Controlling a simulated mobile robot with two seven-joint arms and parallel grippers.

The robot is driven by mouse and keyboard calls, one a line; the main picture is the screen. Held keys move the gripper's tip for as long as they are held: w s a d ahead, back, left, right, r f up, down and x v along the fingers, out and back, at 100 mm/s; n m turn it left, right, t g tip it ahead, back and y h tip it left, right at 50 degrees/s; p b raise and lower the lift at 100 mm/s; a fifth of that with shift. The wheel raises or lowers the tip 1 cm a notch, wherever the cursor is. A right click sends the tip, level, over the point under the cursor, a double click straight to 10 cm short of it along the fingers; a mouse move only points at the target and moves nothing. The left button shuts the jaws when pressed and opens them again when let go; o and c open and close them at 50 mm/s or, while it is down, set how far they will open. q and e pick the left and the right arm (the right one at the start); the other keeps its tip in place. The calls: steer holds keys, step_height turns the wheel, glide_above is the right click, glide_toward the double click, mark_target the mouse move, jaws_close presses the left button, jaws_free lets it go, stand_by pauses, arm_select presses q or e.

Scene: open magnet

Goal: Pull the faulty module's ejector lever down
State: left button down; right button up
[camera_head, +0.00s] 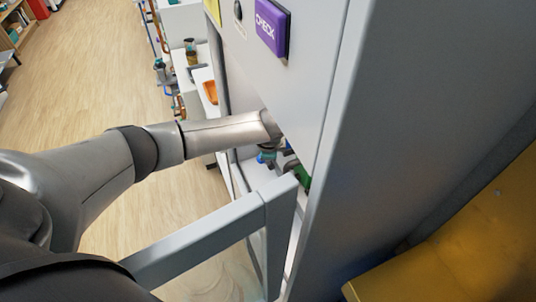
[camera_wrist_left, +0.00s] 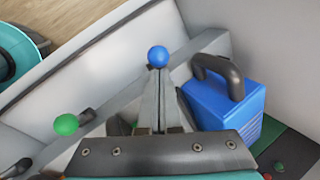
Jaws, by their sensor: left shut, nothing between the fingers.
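My left arm comes in from the left in the head view and reaches into the grey cabinet (camera_head: 345,130); its gripper is mostly hidden there. In the left wrist view my left gripper (camera_wrist_left: 160,75) is shut and empty. A blue ball knob (camera_wrist_left: 158,56) shows right at its fingertips; I cannot tell whether they touch. A blue module (camera_wrist_left: 225,102) with a dark handle (camera_wrist_left: 222,68) stands just right of the fingers. A green ball knob (camera_wrist_left: 66,124) on a dark stem is to the left. Which module is faulty cannot be told. My right gripper is not in view.
A purple CHECK sign (camera_head: 271,27) is on the cabinet front. A grey frame bar (camera_head: 200,242) crosses below my left arm. A yellow surface (camera_head: 460,245) is at the lower right. The wood floor (camera_head: 85,75) at the left is open.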

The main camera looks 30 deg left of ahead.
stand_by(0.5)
arm_select(q)
steer(key=shift+s+a+t+h, duration=0.2)
steer(key=shift+t+h, duration=0.2)
steer(key=shift+t, duration=0.1)
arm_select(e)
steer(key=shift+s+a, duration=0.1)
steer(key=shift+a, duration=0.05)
arm_select(q)
steer(key=shift+s+a+f+n+t+h, duration=0.2)
steer(key=shift+s+a+n+t+h, duration=0.15)
steer(key=shift+t+h, duration=0.3)
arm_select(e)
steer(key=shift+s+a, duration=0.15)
arm_select(q)
steer(key=shift+t, duration=0.25)
steer(key=s+a+f, duration=0.3)
steer(key=f, duration=0.3)
steer(key=shift+s+f+t+h+p, duration=0.3)
steer(key=shift+s+t+h, duration=0.05)
steer(key=shift+t+h, duration=0.1)
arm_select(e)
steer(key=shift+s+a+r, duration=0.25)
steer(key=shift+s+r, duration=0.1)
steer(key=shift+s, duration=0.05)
arm_select(q)
steer(key=shift+a, duration=0.1)
steer(key=shift+w, duration=0.1)
